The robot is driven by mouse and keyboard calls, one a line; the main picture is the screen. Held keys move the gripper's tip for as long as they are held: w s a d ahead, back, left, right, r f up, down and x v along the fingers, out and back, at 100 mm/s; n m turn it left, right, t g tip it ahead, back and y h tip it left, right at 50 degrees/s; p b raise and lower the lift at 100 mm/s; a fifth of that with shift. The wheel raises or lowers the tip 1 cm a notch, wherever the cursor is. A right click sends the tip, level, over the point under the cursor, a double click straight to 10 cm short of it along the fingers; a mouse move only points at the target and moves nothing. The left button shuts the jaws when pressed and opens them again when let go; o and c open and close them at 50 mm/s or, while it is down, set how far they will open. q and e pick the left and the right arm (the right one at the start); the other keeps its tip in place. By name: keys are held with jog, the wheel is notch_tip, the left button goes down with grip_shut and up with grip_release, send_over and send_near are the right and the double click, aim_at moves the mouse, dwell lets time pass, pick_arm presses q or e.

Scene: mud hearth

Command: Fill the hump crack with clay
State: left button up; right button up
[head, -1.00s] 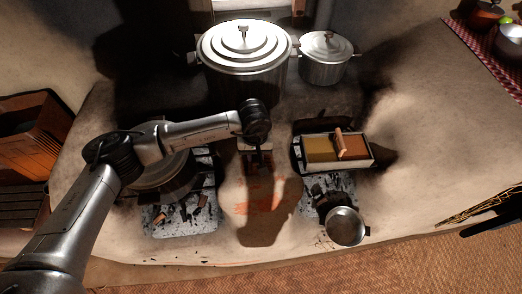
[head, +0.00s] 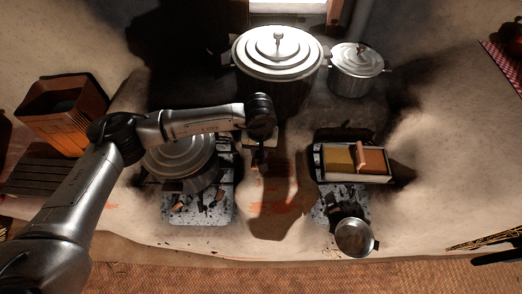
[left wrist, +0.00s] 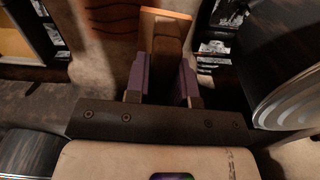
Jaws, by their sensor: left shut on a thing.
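The clay hump (head: 279,190) stands between two ash-strewn hearth openings and bears orange-red streaks. The streaks show at the top of the left wrist view (left wrist: 112,18). My left gripper (head: 258,160) is over the far part of the hump. In the left wrist view its purple fingers (left wrist: 163,84) are shut on a brown wooden tool (left wrist: 167,35) with a pale orange edge. I cannot tell whether the tool touches the hump. A tray (head: 350,178) right of the hump holds mustard and orange-brown material, with a wooden piece (head: 360,153) across it. My right gripper is out of view.
A lidded pot (head: 180,158) sits on the left hearth, close to my left arm. A large pot (head: 278,55) and a smaller pot (head: 357,68) stand behind. A small metal pan (head: 354,238) is at the front right. An orange crate (head: 64,112) stands far left.

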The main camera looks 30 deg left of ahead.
pick_arm(q)
notch_tip(320, 180, up, 3)
jog(key=shift+r+p, duration=0.15)
jog(key=shift+p, duration=0.7)
jog(key=shift+r, duration=0.1)
